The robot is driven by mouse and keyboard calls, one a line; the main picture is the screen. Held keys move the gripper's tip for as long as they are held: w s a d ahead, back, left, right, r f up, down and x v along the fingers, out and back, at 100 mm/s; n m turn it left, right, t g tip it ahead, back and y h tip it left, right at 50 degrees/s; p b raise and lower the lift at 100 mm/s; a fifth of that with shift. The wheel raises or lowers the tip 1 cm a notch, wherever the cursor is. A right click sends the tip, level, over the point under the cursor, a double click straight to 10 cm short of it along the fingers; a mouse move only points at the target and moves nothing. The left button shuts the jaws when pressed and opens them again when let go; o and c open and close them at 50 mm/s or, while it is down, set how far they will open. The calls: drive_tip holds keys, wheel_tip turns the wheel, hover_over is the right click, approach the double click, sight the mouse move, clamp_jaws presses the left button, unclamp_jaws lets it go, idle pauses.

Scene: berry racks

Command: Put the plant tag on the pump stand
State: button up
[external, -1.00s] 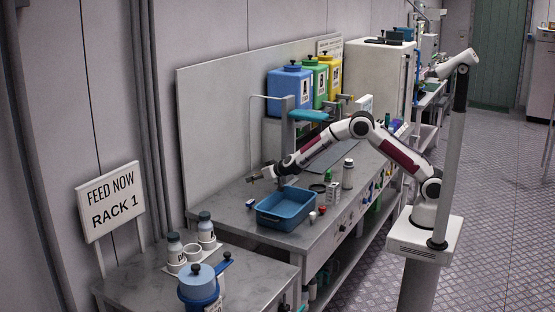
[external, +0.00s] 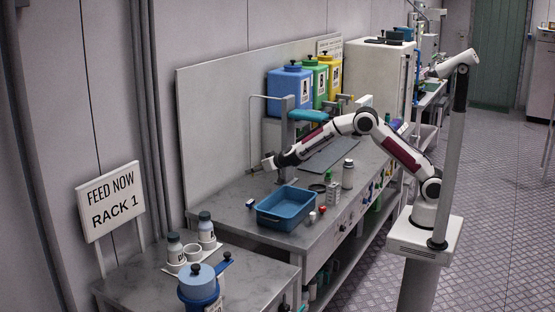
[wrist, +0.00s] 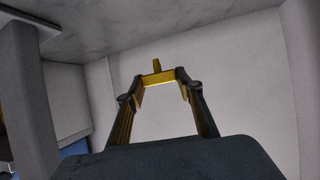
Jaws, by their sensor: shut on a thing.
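My gripper (wrist: 160,82) is shut on a yellow piece (wrist: 157,65) in the wrist view. It has a wide bar between the fingertips and a narrow tab beyond it, and is probably the plant tag. In the external view my gripper (external: 268,163) is above the bench, behind the blue tray and beside a grey post (external: 284,150); the held piece is too small to make out there. This post, with a teal top piece (external: 308,115), may be the pump stand; I cannot tell for sure. A grey upright also shows at the left of the wrist view (wrist: 28,95).
The blue tray (external: 258,217) sits on the bench (external: 230,222). Small bottles, including a white one (external: 347,174), stand right of it. Blue, green and yellow containers (external: 290,88) stand behind the post. A pale panel (external: 220,130) backs the bench.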

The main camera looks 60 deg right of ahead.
idle(0.3)
drive_tip(key=n+y, duration=0.6)
hover_over(235, 254)
drive_tip(key=f, duration=0.5)
drive_tip(key=shift+a+f, duration=0.2)
drive_tip(key=shift+f, duration=0.15)
drive_tip(key=shift+f, duration=3.15)
drive_tip(key=shift+f, duration=1.85)
drive_tip(key=shift+f, duration=0.15)
